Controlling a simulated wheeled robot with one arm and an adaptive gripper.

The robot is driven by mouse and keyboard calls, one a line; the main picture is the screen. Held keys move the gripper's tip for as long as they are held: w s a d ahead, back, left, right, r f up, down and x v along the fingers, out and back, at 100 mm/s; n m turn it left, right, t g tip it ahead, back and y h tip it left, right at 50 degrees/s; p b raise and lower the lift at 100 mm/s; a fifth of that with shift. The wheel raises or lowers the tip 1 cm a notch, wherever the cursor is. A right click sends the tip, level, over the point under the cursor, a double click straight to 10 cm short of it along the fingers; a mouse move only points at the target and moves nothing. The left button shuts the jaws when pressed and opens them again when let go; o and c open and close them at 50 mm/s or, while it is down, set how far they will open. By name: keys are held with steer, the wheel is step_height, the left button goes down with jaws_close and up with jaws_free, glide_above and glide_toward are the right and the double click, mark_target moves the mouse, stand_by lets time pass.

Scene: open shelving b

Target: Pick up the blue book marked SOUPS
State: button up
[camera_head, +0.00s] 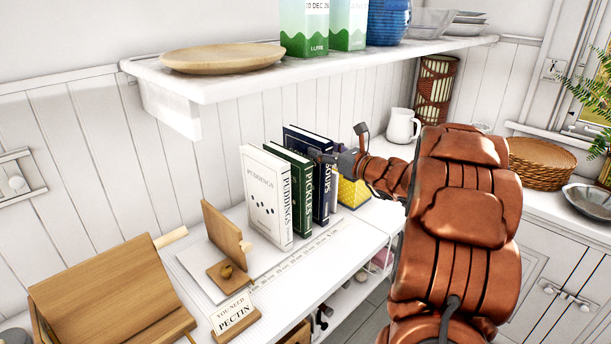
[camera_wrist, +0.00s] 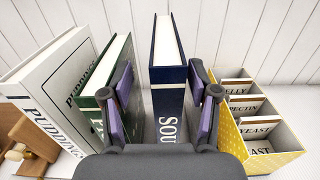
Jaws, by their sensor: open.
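The dark blue book marked SOUPS (camera_head: 322,189) stands upright at the right end of a short row of books on the white counter. In the wrist view the SOUPS book (camera_wrist: 168,92) stands between the two fingers of my gripper (camera_wrist: 164,105). The fingers are open, one on each side of its spine, with visible gaps. The left finger is between it and the green PICKLES book (camera_wrist: 118,62). In the head view my gripper (camera_head: 335,158) is at the upper part of the spine and partly covers it.
The white PUDDINGS book (camera_head: 266,200) stands left of PICKLES. A yellow box of cards (camera_wrist: 270,130) stands close on the right. A wooden bookend (camera_head: 226,235) and a PECTIN sign (camera_head: 235,313) are at the left. A shelf (camera_head: 215,88) with cartons hangs above.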

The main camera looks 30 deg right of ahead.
mark_target(312, 146)
steer(key=shift+w+f+p, duration=0.25)
steer(key=shift+w, duration=0.6)
steer(key=shift+w+f+p, duration=0.2)
steer(key=shift+w+p, duration=0.05)
steer(key=shift+w, duration=0.55)
steer(key=shift+x, duration=1)
jaws_close()
